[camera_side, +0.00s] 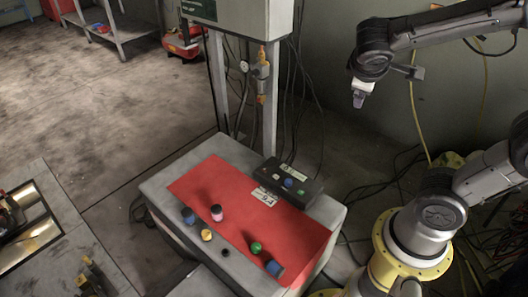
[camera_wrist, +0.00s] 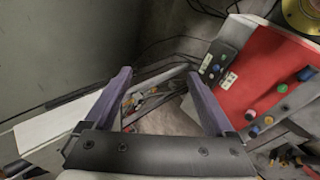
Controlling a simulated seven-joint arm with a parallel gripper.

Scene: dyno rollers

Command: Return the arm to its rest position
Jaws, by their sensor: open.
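My gripper (camera_side: 361,94) hangs in the air at the upper right of the side view, above and to the right of the grey bench and apart from it. In the wrist view my gripper (camera_wrist: 160,95) shows two purple fingers spread wide, with nothing between them. The gripper is open and empty. In the side view my arm reaches in from the right edge, with its yellow-ringed base at the lower right.
A red mat (camera_side: 240,195) covers the bench (camera_side: 162,190). A black button box (camera_side: 288,182) sits behind. Cables hang near the wall.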

